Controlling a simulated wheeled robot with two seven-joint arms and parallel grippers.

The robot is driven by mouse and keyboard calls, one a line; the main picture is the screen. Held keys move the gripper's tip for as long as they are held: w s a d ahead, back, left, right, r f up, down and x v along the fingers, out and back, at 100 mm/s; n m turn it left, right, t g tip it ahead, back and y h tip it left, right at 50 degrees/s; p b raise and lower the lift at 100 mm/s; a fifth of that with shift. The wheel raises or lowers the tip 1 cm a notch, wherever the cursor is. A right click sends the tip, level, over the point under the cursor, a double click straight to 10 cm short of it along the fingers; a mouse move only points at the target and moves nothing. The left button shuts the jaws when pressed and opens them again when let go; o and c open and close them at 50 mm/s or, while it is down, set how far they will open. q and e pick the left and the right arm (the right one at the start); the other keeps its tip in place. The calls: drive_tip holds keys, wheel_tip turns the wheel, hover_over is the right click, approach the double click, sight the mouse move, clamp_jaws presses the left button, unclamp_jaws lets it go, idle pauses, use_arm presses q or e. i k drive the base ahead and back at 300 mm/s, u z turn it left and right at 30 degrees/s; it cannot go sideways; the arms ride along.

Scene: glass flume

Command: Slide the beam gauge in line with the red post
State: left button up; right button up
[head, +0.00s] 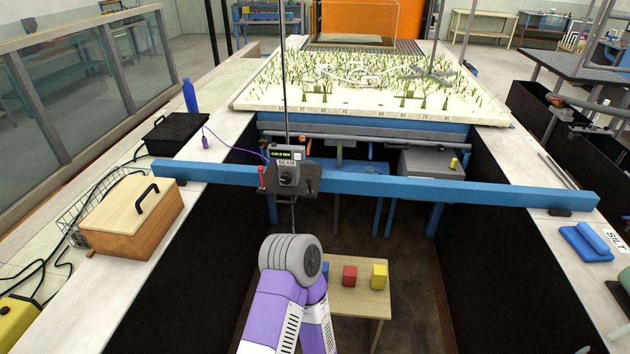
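The beam gauge (286,176) is a dark grey carriage with a small lit display, sitting on the long blue beam (430,190). A thin vertical rod passes up through it, and its lower end shows below the beam. A red knob is on the gauge's left side. A short red block-like post (349,275) stands on a small wooden table below, between a blue one (325,272) and a yellow one (379,276). The gauge is left of the red post in the picture. One purple and grey arm of mine rises from the bottom, below the gauge; no gripper fingers show.
The beam spans the dark channel between two pale side ledges. A wooden box (132,215), a black case (178,134) and a blue bottle (190,97) are on the left ledge. A blue pad (585,243) lies on the right ledge. A planted model bed (360,85) is behind.

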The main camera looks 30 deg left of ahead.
sight(285, 154)
drive_tip(key=u, duration=1.4)
drive_tip(key=k, duration=0.65)
drive_tip(key=z, duration=0.85)
drive_tip(key=i, duration=1.4)
drive_tip(key=u, duration=0.25)
